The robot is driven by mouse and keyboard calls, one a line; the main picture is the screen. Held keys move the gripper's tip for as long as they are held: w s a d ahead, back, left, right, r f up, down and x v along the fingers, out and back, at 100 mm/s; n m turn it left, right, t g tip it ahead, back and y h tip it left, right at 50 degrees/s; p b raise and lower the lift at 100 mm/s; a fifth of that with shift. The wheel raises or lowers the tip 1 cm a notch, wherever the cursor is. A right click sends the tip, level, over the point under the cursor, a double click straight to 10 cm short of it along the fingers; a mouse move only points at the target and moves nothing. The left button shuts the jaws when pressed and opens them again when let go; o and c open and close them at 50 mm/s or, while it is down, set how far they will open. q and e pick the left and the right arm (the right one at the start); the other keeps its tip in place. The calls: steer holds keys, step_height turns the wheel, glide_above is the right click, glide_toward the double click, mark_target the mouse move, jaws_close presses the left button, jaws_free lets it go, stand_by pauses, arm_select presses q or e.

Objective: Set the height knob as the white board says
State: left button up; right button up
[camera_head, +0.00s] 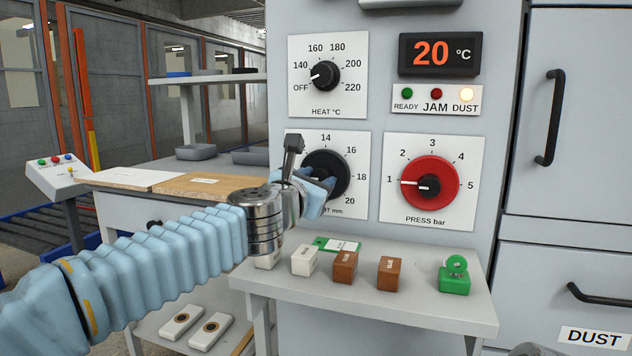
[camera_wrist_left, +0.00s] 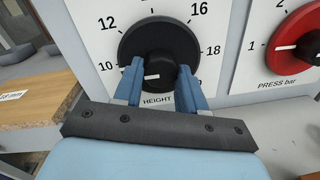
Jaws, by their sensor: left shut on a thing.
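The black height knob (camera_head: 338,167) sits on a white dial plate with numbers up to 20. My left gripper (camera_head: 318,190) is at this knob and partly hides it and its label. In the left wrist view, the two blue fingers of the gripper (camera_wrist_left: 158,82) stand on either side of the knob (camera_wrist_left: 158,42), shut on its grip. A short white mark shows low on the grip; its exact reading is unclear. A white board (camera_head: 125,178) lies on the table at left beside a brown board (camera_head: 205,187) with a label. I cannot read any writing on the white board.
The heat knob (camera_head: 324,75) is above and the red press knob (camera_head: 430,185) is to the right. A shelf (camera_head: 400,311) below carries several small blocks and a green stamp-like piece (camera_head: 455,275). The display (camera_head: 440,54) reads 20 °C, with the DUST lamp lit.

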arm_select(q)
steer(key=shift+m, duration=0.3)
steer(key=shift+c, duration=0.4)
steer(key=m+p, duration=0.2)
steer(key=m, duration=0.1)
steer(key=shift+r+p, duration=0.2)
steer(key=shift+p, duration=0.15)
steer(key=m+p, duration=0.3)
steer(key=m, duration=0.1)
steer(key=shift+f+m, duration=0.1)
steer(key=shift+m, duration=0.3)
steer(key=shift+g, duration=0.3)
steer(key=o, duration=1.1)
steer(key=shift+c, duration=0.2)
